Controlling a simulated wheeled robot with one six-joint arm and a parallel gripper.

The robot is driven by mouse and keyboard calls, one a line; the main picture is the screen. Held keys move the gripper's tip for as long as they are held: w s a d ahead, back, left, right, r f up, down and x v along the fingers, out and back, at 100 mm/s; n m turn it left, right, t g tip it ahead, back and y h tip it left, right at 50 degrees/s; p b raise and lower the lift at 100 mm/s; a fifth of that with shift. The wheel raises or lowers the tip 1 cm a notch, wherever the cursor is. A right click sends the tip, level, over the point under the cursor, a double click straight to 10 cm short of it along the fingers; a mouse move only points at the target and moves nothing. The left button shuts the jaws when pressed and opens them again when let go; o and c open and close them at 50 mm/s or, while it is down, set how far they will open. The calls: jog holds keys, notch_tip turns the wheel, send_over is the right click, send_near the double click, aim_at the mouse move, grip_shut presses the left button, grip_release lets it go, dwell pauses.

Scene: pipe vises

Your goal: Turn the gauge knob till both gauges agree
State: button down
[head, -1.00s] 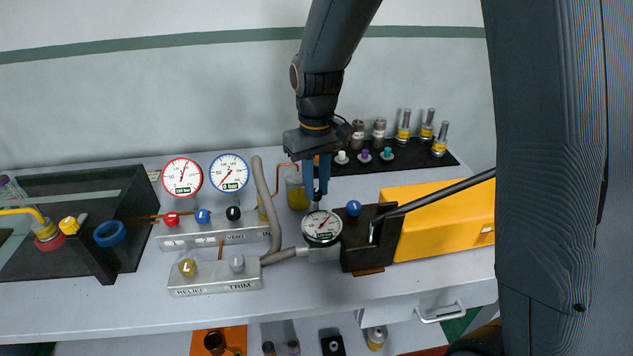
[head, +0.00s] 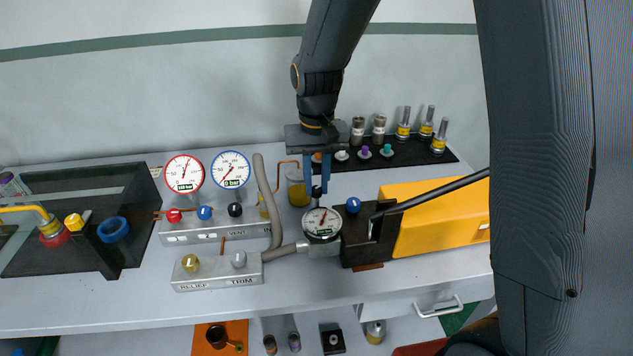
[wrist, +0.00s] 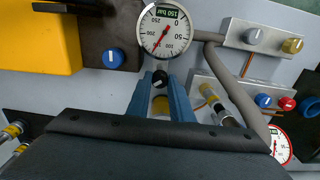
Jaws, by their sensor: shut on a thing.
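My gripper (head: 319,190) points down, its blue fingers closed on a small black knob (wrist: 160,78). The knob sits at the back edge of a round white dial gauge (head: 322,225), which also shows in the wrist view (wrist: 165,31). In the wrist view its readout looks like 150 bar. A red-rimmed gauge (head: 184,174) stands further left; its needle points up and slightly right, and its small readout is hard to read. A blue-rimmed gauge (head: 231,170) beside it reads 0 bar. The fingers hide part of the knob in the head view.
A black vise block with a blue knob (head: 353,205) and a yellow body (head: 435,217) stand close on the right. Several fittings stand on a black mat (head: 400,150) behind.

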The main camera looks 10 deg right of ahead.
aim_at(316, 188)
jog(key=c, duration=1.6)
grip_release()
jog(key=shift+o, duration=0.2)
jog(key=shift+r, duration=0.1)
notch_tip(316, 188, up, 8)
jog(key=shift+f+b, duration=0.2)
jog(key=shift+b, duration=0.95)
